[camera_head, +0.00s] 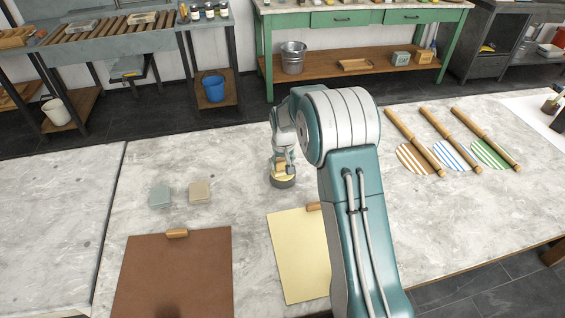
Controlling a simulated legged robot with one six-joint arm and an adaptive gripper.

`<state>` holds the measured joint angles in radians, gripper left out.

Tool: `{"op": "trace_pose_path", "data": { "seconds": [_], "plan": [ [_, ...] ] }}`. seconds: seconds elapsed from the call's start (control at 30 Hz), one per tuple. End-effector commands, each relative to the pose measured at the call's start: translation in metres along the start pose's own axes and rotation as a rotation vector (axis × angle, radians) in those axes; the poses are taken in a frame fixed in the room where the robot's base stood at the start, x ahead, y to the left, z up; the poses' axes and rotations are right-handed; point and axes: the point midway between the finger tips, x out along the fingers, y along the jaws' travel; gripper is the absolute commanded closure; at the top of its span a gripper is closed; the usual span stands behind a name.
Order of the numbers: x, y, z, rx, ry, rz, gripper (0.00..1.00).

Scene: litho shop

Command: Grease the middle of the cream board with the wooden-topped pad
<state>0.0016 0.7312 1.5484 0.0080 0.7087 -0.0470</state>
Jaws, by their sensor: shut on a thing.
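The cream board (298,258) lies flat on the marble table, with a small wooden block (314,206) at its far edge. My arm covers the board's right part. The wooden-topped pad (283,182) is round, with a light wooden top and a dark grey lower rim. It is beyond the board's far edge, apart from the board. My gripper (283,168) points down over the pad and is shut on its top; the fingertips are small and partly hidden. I cannot tell whether the pad rests on the table or hangs just above it.
A brown board (174,278) with a wooden block (177,233) lies left. A teal block (160,195) and a beige block (199,191) sit behind it. Several wooden rollers (414,142) lie with striped discs (413,159) at right. The marble between boards (250,225) is clear.

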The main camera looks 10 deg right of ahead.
Motion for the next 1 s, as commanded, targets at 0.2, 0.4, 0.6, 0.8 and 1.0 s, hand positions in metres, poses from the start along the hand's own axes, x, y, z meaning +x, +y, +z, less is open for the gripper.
{"op": "trace_pose_path", "data": {
  "seconds": [0.2, 0.4, 0.6, 0.8, 1.0],
  "plan": [
    [0.001, 0.000, 0.001, 0.000, -0.002, -0.001, 0.71],
    [-0.002, 0.000, 0.000, 0.000, -0.002, 0.000, 0.71],
    [-0.016, 0.000, -0.002, 0.000, 0.000, 0.000, 0.71],
    [-0.030, 0.000, -0.004, 0.000, -0.001, 0.000, 0.71],
    [-0.043, 0.000, -0.006, 0.000, 0.000, 0.000, 0.71]
  ]
}}
